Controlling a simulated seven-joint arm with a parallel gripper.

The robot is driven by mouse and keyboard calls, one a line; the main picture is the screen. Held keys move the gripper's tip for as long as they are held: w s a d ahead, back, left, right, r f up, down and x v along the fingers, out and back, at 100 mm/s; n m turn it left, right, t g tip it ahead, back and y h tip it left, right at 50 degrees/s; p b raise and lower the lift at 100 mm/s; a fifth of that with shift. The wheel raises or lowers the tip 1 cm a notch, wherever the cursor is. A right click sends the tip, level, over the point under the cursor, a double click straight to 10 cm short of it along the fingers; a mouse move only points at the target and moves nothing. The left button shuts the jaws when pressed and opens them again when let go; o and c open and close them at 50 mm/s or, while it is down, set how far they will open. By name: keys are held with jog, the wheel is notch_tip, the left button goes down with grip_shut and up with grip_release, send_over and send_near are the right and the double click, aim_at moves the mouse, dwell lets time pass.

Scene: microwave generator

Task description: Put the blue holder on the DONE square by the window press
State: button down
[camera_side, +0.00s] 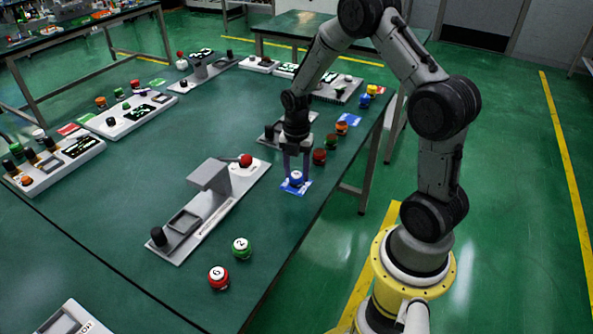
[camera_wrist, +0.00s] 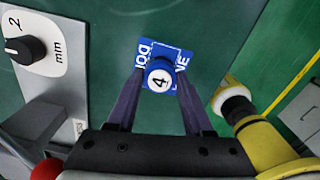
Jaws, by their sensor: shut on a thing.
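The blue holder, with a white top marked 4, is between the fingers of my gripper in the side view (camera_side: 296,179) and in the wrist view (camera_wrist: 160,78). My gripper (camera_side: 296,174) points straight down and is shut on it; its fingers (camera_wrist: 160,85) lie on both sides of the holder. The blue DONE square (camera_side: 303,188) is directly under the holder, and its lettering shows around it in the wrist view (camera_wrist: 184,58). The holder covers the middle of the square. I cannot tell whether it touches the square or hangs just above it.
A grey press device with a red knob (camera_side: 246,160) and black dial (camera_side: 158,236) stands left of the square. A green holder marked 2 (camera_side: 241,247) and a red holder marked 6 (camera_side: 218,277) stand in front. A dark red piece (camera_side: 319,156) is close behind my gripper.

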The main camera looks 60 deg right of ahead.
aim_at(296, 173)
jog(key=shift+f, duration=0.15)
jog(key=shift+c, duration=1.5)
grip_release()
notch_tip(296, 173, up, 12)
jog(key=s+a+r+m+t, duration=0.3)
jog(key=s+a+r+m, duration=0.4)
jog(key=a+r+m, duration=0.25)
jog(key=s+a+r+m+t, duration=0.2)
jog(key=s+a+m, duration=0.3)
jog(key=s+m, duration=0.5)
jog(key=shift+s+a+r+m+t, duration=0.3)
jog(key=shift+s+a+r+m, duration=0.15)
jog(key=shift+s, duration=0.35)
